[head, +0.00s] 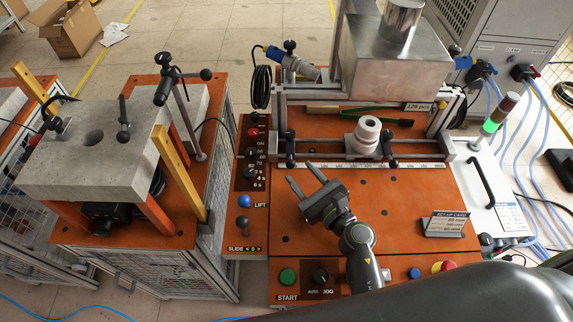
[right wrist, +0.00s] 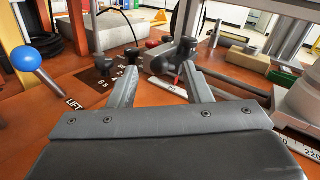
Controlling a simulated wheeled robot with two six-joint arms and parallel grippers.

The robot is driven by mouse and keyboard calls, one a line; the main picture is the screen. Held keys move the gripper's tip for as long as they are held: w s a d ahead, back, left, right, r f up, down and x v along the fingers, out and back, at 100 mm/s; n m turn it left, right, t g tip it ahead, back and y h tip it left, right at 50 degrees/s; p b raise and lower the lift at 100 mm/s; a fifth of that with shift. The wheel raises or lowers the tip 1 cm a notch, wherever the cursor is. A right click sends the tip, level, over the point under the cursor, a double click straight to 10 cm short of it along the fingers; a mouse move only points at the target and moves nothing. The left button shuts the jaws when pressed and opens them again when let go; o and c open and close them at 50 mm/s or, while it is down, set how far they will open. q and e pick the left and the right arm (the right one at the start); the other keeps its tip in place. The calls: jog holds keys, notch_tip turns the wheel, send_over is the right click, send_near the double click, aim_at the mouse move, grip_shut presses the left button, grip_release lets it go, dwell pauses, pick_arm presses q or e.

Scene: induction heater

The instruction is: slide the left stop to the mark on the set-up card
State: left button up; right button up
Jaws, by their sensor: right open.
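The left stop (head: 290,149) is a dark block with a black knob at the left part of the slide rail, above a white scale (head: 345,165). In the right wrist view the left stop (right wrist: 184,52) stands just beyond the fingertips, slightly right of centre. The set-up card (head: 446,223) stands at the right of the orange top; its figures are too small to read surely. My right gripper (head: 303,176) is open and empty, in front of the left stop and apart from it; its spread fingers also show in the right wrist view (right wrist: 160,75). My left gripper is not seen.
The right stop (head: 388,148) and a pale ring-shaped part (head: 367,135) are on the right of the rail. A blue-knobbed lever (head: 243,201) and control panel (head: 253,160) stand at the left. The orange top between rail and start button (head: 288,277) is mostly clear.

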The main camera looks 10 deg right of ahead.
aim_at(292, 165)
jog(key=shift+w+f, duration=0.15)
jog(key=shift+f, duration=0.5)
jog(key=x, duration=0.7)
jog(key=shift+w+r, duration=0.1)
jog(key=shift+r, duration=0.15)
jog(key=shift+c, duration=0.3)
grip_shut()
